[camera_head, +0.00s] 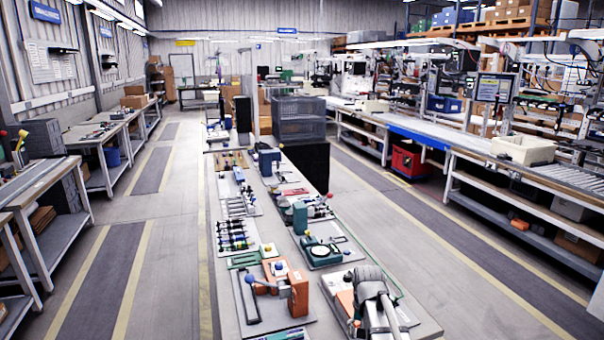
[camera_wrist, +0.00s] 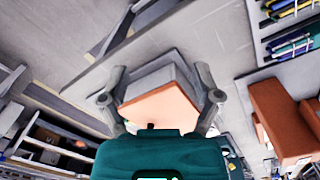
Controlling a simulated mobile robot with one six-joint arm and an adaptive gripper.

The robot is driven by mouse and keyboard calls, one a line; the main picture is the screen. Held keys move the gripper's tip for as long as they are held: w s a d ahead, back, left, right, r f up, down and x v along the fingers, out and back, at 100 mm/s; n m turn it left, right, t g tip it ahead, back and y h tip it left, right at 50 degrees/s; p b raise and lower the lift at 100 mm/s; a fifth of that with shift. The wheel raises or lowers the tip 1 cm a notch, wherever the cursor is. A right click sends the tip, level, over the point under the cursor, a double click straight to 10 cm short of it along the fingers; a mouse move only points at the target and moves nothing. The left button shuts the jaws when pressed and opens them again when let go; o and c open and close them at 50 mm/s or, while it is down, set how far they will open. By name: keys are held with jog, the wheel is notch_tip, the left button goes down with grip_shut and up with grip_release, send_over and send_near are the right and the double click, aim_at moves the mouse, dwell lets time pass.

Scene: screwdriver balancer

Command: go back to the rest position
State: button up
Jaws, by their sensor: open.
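My gripper (camera_wrist: 162,72) shows in the wrist view with its two grey fingers wide apart, so it is open. A grey block with a salmon face (camera_wrist: 158,107) shows between the fingers; I cannot tell whether it touches them. A teal body (camera_wrist: 150,155) fills the bottom of the wrist view. In the head view I cannot make out the fingers clearly. No screwdriver balancer is clearly identifiable.
A long table (camera_head: 425,325) carries several fixtures, including an orange one (camera_head: 299,290), a teal dial fixture (camera_head: 320,252) and a rack of screwdrivers (camera_head: 236,235). A black panel (camera_head: 308,166) stands behind. Benches line both sides. The floor aisles (camera_head: 170,265) are clear.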

jog(key=s+f+n+b, duration=0.1)
jog(key=s+f+n, duration=0.1)
jog(key=s, duration=0.9)
jog(key=shift+s+n, duration=0.3)
jog(key=shift+s, duration=0.05)
